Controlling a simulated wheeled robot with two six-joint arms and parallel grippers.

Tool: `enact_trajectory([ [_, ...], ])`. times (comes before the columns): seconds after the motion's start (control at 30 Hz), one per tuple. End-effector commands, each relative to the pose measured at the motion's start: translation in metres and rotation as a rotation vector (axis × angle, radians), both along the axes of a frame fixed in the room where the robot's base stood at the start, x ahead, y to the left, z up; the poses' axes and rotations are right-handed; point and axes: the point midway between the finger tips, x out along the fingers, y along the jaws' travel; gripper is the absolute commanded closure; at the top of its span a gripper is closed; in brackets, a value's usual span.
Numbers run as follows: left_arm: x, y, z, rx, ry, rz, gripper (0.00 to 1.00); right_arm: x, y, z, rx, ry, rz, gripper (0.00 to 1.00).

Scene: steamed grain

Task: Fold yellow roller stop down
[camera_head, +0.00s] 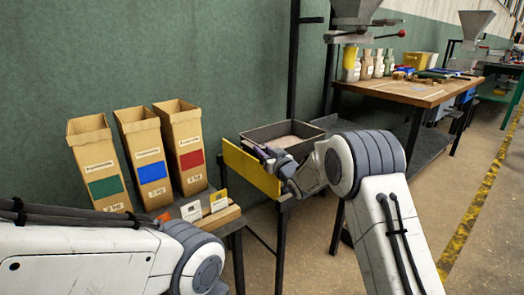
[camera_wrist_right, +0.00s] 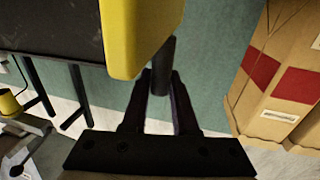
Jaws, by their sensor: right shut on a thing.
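The yellow roller stop (camera_head: 250,172) is an upright yellow plate at the front of a dark grey tray (camera_head: 268,133) that stands on legs. It also shows in the right wrist view (camera_wrist_right: 135,38), next to the tray's dark side. My right gripper (camera_head: 268,158) is at the stop's right part. In the wrist view its two dark fingers (camera_wrist_right: 160,82) close around a dark round handle (camera_wrist_right: 162,58) beside the stop's edge. Where the handle joins the stop is hidden. My left arm enters at the lower left; its gripper is out of view.
Three cardboard boxes with green (camera_head: 104,187), blue (camera_head: 151,172) and red (camera_head: 191,160) labels stand left of the stop. Small cards (camera_head: 218,201) stand in front of them. A wooden workbench (camera_head: 405,92) with bottles is at the back right. The floor at right is clear.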

Motion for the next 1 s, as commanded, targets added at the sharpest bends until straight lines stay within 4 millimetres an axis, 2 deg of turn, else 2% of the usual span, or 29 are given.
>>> enact_trajectory([
  [0.37, 0.000, 0.000, -0.008, 0.000, 0.000, 0.000, 0.50, -0.004, 0.005, -0.003, -0.026, -0.018, 0.002, 1.00],
  [1.0, 0.000, 0.000, -0.082, 0.000, 0.000, 0.000, 0.50, -0.043, 0.060, -0.023, -0.365, -0.266, 0.002, 1.00],
])
